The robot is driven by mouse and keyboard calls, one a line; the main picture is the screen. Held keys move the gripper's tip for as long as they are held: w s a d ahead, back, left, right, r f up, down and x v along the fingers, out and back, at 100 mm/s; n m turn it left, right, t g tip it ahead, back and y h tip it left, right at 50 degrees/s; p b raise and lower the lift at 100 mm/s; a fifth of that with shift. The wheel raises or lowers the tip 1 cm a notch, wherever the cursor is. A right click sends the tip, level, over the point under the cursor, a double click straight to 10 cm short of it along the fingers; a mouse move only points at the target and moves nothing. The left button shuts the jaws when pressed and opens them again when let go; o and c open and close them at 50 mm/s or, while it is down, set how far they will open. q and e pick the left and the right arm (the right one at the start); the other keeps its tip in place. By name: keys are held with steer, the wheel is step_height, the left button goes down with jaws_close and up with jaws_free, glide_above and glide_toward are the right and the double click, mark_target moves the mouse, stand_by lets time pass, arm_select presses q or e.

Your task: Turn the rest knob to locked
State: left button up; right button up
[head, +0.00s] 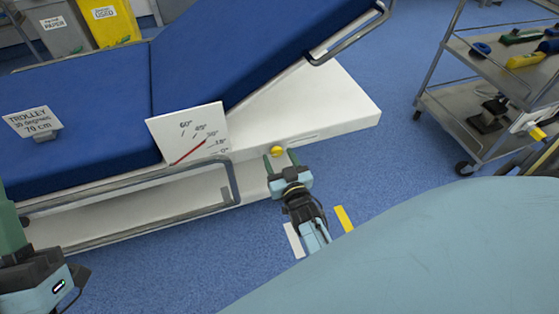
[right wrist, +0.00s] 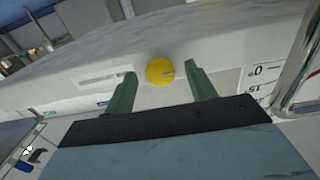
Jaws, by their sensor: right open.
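The rest knob (head: 277,151) is a small round yellow knob on the white side panel of the operating table, right of the angle dial. In the right wrist view the knob (right wrist: 160,72) shows a short dark line on its face. My right gripper (head: 280,160) is open in front of it. Its green fingertips (right wrist: 160,82) stand on either side of the knob, with a gap on each side.
The dial board (head: 190,135) has a red pointer low on its scale. A metal rail (head: 232,180) runs below it, near my right gripper. The blue table back section (head: 250,45) is raised. A grey trolley (head: 455,110) with tools stands at the right. Blue floor lies between.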

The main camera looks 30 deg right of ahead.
steer(key=shift+w, duration=0.15)
steer(key=c, duration=1)
steer(key=shift+o, duration=0.2)
